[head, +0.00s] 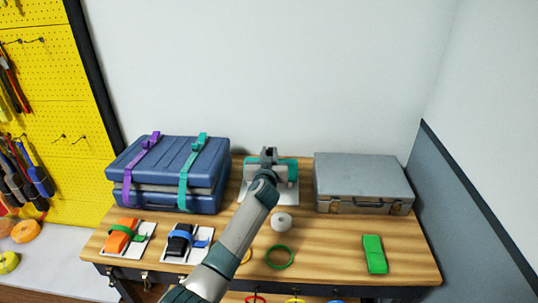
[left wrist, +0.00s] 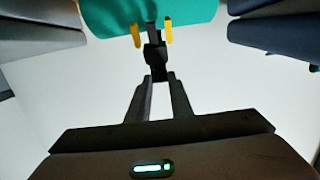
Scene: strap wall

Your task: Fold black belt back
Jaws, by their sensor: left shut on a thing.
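A teal rolled bundle (head: 289,171) lies on a white board (head: 285,196) at the back middle of the table. My left gripper (head: 269,157) is above its left part and hides much of it. In the left wrist view, the fingers of my left gripper (left wrist: 159,78) are shut on the end of the black belt (left wrist: 155,52). The belt runs from the fingertips up to the teal bundle (left wrist: 185,12), between two yellow pieces (left wrist: 168,34). My right gripper is not in view.
A blue suitcase (head: 170,172) with purple and teal straps stands left of the bundle, and a grey case (head: 362,178) stands right. In front lie a white tape roll (head: 281,222), a green ring (head: 280,257) and a green block (head: 374,254). Two boards with strapped bundles lie front left.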

